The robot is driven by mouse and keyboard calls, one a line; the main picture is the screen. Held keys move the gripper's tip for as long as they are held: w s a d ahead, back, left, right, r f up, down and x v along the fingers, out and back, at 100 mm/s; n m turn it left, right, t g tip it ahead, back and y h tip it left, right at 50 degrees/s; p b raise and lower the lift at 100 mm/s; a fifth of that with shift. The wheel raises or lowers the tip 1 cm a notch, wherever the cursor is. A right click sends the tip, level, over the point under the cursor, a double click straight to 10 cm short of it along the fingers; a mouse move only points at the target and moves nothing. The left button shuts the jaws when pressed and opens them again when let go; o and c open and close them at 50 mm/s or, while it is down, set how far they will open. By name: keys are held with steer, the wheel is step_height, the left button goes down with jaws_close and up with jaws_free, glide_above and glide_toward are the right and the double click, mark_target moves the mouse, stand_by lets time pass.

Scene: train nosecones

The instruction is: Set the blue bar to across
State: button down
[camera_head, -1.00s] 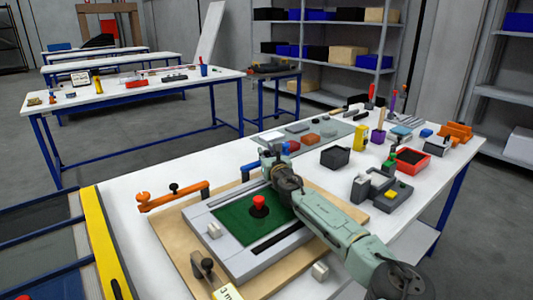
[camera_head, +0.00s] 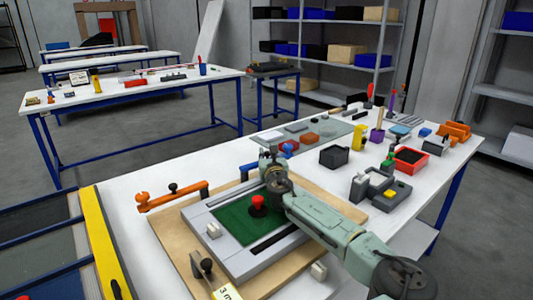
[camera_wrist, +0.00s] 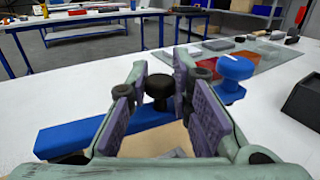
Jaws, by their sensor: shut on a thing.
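The blue bar (camera_wrist: 72,138) lies across the lower left of the wrist view and passes beneath my gripper (camera_wrist: 160,80). Its black knob (camera_wrist: 158,92) stands between the two purple finger pads, and the jaws are shut on it. A blue round-topped post (camera_wrist: 235,72) stands to the right. In the head view my gripper (camera_head: 268,160) is at the back edge of the wooden board (camera_head: 170,232), and my arm hides most of the bar. The exact angle of the bar is hard to tell there.
An orange bar (camera_head: 190,194) with a black knob lies along the board's back left. A grey frame with a green panel (camera_head: 232,222) and red knob (camera_head: 258,201) sits on the board. A black bin (camera_head: 334,156) and several small parts stand to the right on the white table.

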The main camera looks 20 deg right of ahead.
steer(key=c, duration=1.5)
jaws_free()
steer(key=shift+o, duration=0.2)
steer(key=shift+s, duration=0.15)
steer(key=s, duration=0.4)
steer(key=s+a, duration=0.1)
steer(key=s, duration=0.2)
steer(key=s+a, duration=0.1)
steer(key=s, duration=0.3)
steer(key=shift+s+a, duration=0.1)
steer(key=shift+s, duration=0.2)
